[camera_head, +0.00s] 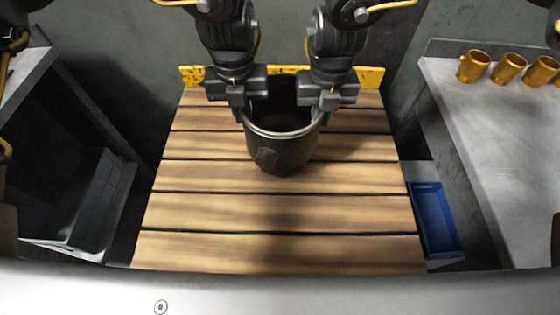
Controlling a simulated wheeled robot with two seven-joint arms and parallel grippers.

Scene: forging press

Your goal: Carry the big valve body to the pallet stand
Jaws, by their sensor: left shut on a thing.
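The big valve body (281,150) is a dark, hollow, round metal piece with a lighter rim. It is upright, over the wooden slats of the pallet stand (280,213), near the middle of its far half. I cannot tell whether its base touches the slats. My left gripper (242,108) is shut on the left side of its rim. My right gripper (328,102) is at the right side of the rim, in a mirrored pose; its jaw gap is too hidden to tell whether it grips. The two grippers cover parts of the far rim.
A yellow, worn edge (369,77) runs along the stand's far side. At right, a grey table (478,125) carries several brass-coloured parts (474,66). A blue bin (433,218) sits low between stand and table. A grey structure (85,205) stands at left. The near slats are clear.

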